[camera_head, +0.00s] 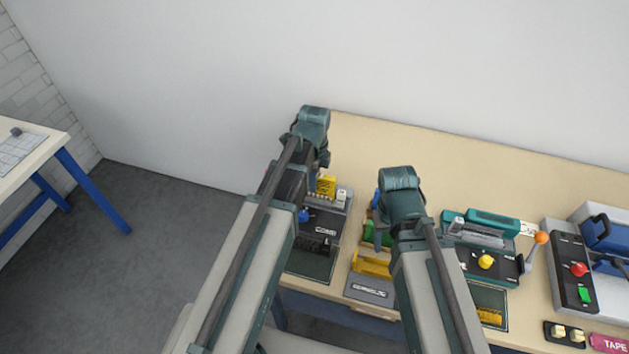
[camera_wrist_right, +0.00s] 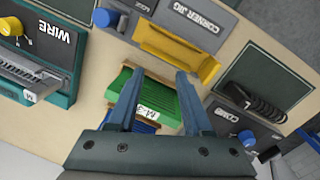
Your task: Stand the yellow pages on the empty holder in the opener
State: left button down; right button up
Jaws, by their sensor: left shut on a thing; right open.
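The yellow pages (camera_head: 327,185) are a small upright block at the back of the opener (camera_head: 326,222), a dark machine apparently lettered COMB. My left gripper (camera_head: 318,178) is shut on them; its arm hides part of the machine, and I cannot tell whether the pages touch it. A black comb lies at the machine's front; the comb (camera_wrist_right: 255,105) also shows in the right wrist view. My right gripper (camera_wrist_right: 157,80) is open, its fingers above and around a green stack of pages (camera_wrist_right: 170,98) with a white label, apparently without gripping it.
A blue stack (camera_wrist_right: 145,127) is beside the green one. The yellow corner jig (camera_head: 370,264) stands in front. A teal wire machine (camera_head: 508,263) with an orange-knobbed lever and a grey machine (camera_head: 573,272) stand to the right. The back of the bench (camera_head: 440,160) is clear.

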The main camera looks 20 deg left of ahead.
pick_arm(q)
jog(key=shift+f+b, duration=0.55)
jog(key=shift+b, duration=0.05)
pick_arm(e)
jog(key=shift+f, duration=0.6)
pick_arm(q)
jog(key=c, duration=1)
grip_release()
jog(key=shift+c, duration=0.2)
pick_arm(e)
jog(key=shift+r, duration=0.1)
pick_arm(q)
notch_tip(320, 180, up, 11)
jog(key=p, duration=1.1)
pick_arm(e)
notch_tip(320, 180, up, 11)
pick_arm(q)
jog(key=shift+s+d+f, duration=0.1)
jog(key=shift+s+d, duration=0.05)
jog(key=s+d+f+n+b, duration=0.2)
jog(key=s+d+n, duration=0.3)
jog(key=s+n, duration=0.2)
jog(key=s+d+f+n+y+b, duration=0.1)
jog(key=s+d+f+n+b, duration=0.2)
jog(key=s+d+n, duration=0.2)
jog(key=s+n, duration=0.2)
jog(key=shift+n, duration=0.3)
pick_arm(e)
notch_tip(320, 180, down, 6)
jog(key=shift+r, duration=0.15)
